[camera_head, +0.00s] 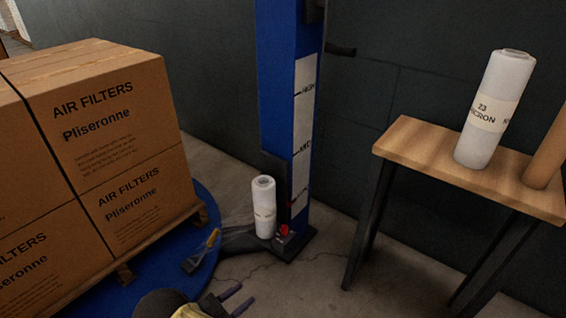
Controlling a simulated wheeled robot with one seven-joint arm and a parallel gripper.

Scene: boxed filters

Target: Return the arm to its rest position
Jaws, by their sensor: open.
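My gripper (245,296) shows at the bottom edge, left of the picture's middle. Its two dark fingers point to the right and stand apart, with nothing seen between them. A dark rounded part and a yellow part, which look like part of my arm, show beside it at the bottom edge. The rest of the arm is cut off by the frame. The gripper appears in front of the concrete floor, below the foot of the blue column (275,95) in the picture.
Boxes of air filters (115,110) are stacked on a wooden pallet (160,242) over a blue round platform (205,205) at left. A white roll (264,207) stands by the column. A wooden-topped table (415,142) at right holds another white roll (494,110) and a brown cylinder (548,155).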

